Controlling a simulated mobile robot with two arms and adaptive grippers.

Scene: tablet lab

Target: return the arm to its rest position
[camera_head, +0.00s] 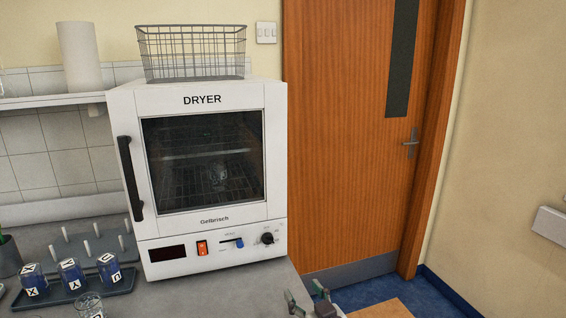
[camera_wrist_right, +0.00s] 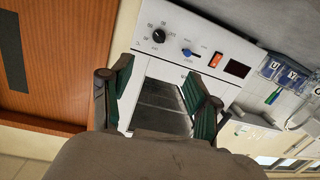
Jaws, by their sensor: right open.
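My right gripper (camera_head: 307,297) shows at the bottom edge of the head view, in front of the dryer's lower right corner. In the right wrist view its two green-padded fingers (camera_wrist_right: 160,92) stand wide apart, with nothing between them. The gripper is open and empty. Most of the right arm is out of the head view. My left gripper is in neither view.
The white dryer (camera_head: 275,175) stands on the grey counter (camera_head: 215,296), its door shut, a glass vessel (camera_head: 218,174) inside. A wire basket (camera_head: 192,52) sits on top. Labelled blue containers stand on a tray (camera_head: 118,289) at left. A wooden door (camera_head: 345,150) is at right.

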